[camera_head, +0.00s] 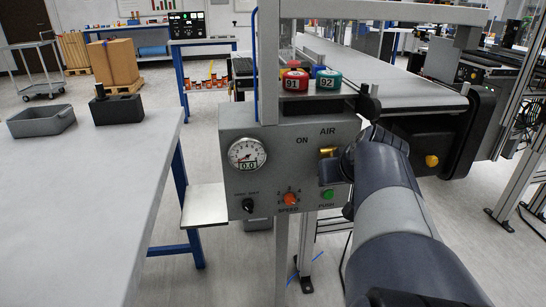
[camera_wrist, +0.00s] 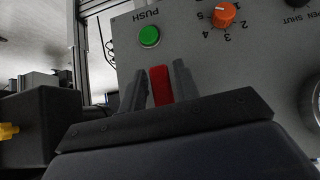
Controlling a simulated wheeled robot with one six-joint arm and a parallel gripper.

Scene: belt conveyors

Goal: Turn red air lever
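The red air lever (camera_wrist: 160,84) shows in the wrist view as a red bar below the green button. My gripper (camera_wrist: 160,80) has one dark finger close along each side of it and appears shut on it, with hardly any gap visible. In the head view my arm comes in from the lower right and reaches the right side of the grey control panel (camera_head: 230,185), under the AIR label. A brass valve part (camera_head: 327,152) shows there. The lever itself is hidden behind my arm in that view.
The panel also bears a pressure gauge (camera_head: 247,154), an orange speed knob (camera_head: 290,199), a green push button (camera_head: 327,194) and a black knob (camera_head: 248,205). Red and green round pieces (camera_head: 327,80) stand above it. A conveyor (camera_head: 385,75) lies behind; a table (camera_head: 80,200) is left.

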